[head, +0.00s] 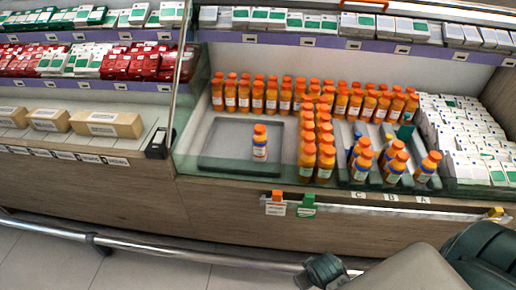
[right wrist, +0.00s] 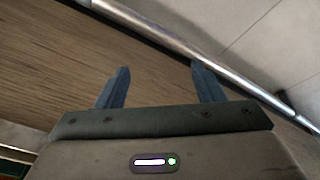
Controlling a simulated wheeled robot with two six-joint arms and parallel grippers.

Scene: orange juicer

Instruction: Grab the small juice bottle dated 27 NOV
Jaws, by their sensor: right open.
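Orange juice bottles with orange caps stand in the display case in the head view. One small bottle (head: 260,146) stands alone on a grey tray (head: 218,150). Several larger-looking bottles (head: 362,166) stand at the front, behind tags lettered C, B and A. A dense group (head: 326,160) fills the middle, with rows (head: 258,100) at the back. The date labels are too small to read, so I cannot tell which bottle is 27 NOV. My right gripper (right wrist: 160,72) is open and empty in the right wrist view, near the wooden counter front and away from the bottles. My left gripper is not in view.
A metal rail (head: 170,251) runs along the counter front, and also crosses the right wrist view (right wrist: 190,45). White cartons (head: 465,140) fill the case's right side. Brown boxes (head: 108,124) lie at left. A glass edge fronts the case. The grey tray is mostly bare.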

